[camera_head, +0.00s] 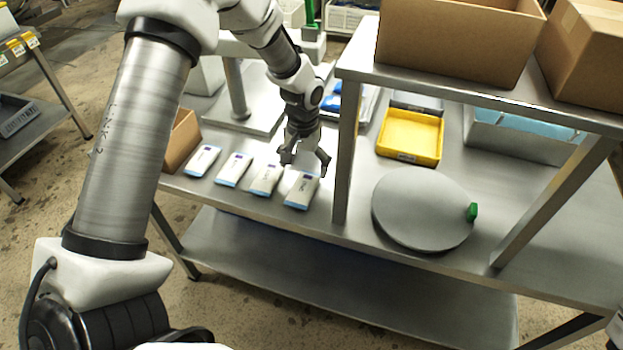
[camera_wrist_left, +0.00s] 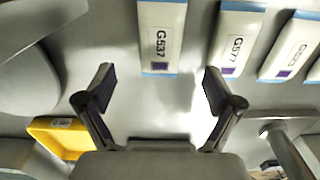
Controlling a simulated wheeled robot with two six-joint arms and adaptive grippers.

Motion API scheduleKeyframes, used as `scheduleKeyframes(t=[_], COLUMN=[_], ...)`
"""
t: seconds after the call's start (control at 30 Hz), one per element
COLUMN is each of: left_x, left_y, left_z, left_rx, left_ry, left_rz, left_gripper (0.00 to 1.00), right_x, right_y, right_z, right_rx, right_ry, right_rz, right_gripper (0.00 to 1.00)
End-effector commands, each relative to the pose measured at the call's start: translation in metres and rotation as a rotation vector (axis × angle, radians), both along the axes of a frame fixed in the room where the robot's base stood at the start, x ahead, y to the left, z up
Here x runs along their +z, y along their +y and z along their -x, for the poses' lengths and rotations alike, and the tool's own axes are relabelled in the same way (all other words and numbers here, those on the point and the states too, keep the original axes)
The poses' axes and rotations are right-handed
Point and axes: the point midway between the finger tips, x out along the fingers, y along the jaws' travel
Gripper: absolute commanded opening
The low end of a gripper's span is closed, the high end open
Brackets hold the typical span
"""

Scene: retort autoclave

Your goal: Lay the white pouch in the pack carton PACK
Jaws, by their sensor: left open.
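Several white pouches with blue ends lie in a row along the table's front edge. The rightmost pouch (camera_head: 301,191) is closest to my left gripper (camera_head: 306,165), which is open and empty above the table beside that pouch's far end. In the left wrist view, a pouch marked G537 (camera_wrist_left: 161,40) lies ahead between my open fingers (camera_wrist_left: 159,88), and a pouch marked G577 (camera_wrist_left: 235,40) lies to its right. An open brown carton (camera_head: 450,40) stands on the raised shelf; I cannot read PACK on any carton.
A small brown carton (camera_head: 181,142) stands at the table's left end. A shelf post (camera_head: 346,150) rises just right of my gripper. A yellow tray (camera_head: 410,137) and a round grey plate (camera_head: 420,208) with a green knob (camera_head: 472,212) are under the shelf.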

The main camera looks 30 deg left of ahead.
Motion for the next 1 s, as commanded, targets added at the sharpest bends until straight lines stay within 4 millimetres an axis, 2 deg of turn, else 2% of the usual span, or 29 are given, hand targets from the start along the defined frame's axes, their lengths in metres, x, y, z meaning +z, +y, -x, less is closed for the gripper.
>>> scheduleKeyframes(t=[0.23, 0.4, 0.5, 0.67, 0.7, 0.83, 0.87, 0.93, 0.97, 1.0], left_x=[-0.033, -0.065, -0.072, -0.072, -0.072, -0.072, -0.072, -0.072, -0.072, -0.072], left_y=[-0.001, -0.002, -0.002, -0.002, -0.002, -0.002, -0.002, -0.002, -0.002, -0.002], left_z=[0.004, 0.005, 0.005, 0.004, 0.004, 0.005, 0.005, 0.005, 0.004, 0.005], left_rx=[0.000, 0.000, -0.001, -0.001, -0.001, 0.000, 0.000, 0.000, 0.000, 0.000], left_ry=[0.006, 0.003, 0.002, 0.001, 0.001, 0.001, 0.001, 0.001, 0.001, 0.001], left_rz=[0.000, 0.001, 0.000, 0.001, 0.001, 0.001, 0.001, 0.001, 0.001, 0.001], left_gripper=[0.92, 0.92, 0.92, 0.92, 0.78, 0.31, 0.25, 0.25, 0.19, 0.19], right_x=[0.015, 0.024, 0.024, 0.023, 0.023, 0.023, 0.023, 0.023, 0.023, 0.023], right_y=[0.000, 0.000, 0.000, 0.000, 0.000, 0.000, 0.000, 0.000, 0.000, 0.000], right_z=[0.001, 0.000, 0.000, 0.001, 0.001, 0.001, 0.001, 0.001, 0.001, 0.001], right_rx=[0.000, 0.000, 0.000, 0.000, 0.000, 0.000, 0.000, 0.000, 0.000, 0.000], right_ry=[0.003, 0.002, 0.002, 0.002, 0.002, 0.002, 0.002, 0.002, 0.002, 0.002], right_rz=[0.000, 0.000, 0.000, 0.000, 0.000, 0.000, 0.000, 0.000, 0.000, 0.000], right_gripper=[0.00, 0.00, 0.00, 0.00, 0.00, 0.00, 0.00, 0.00, 0.00, 0.00])
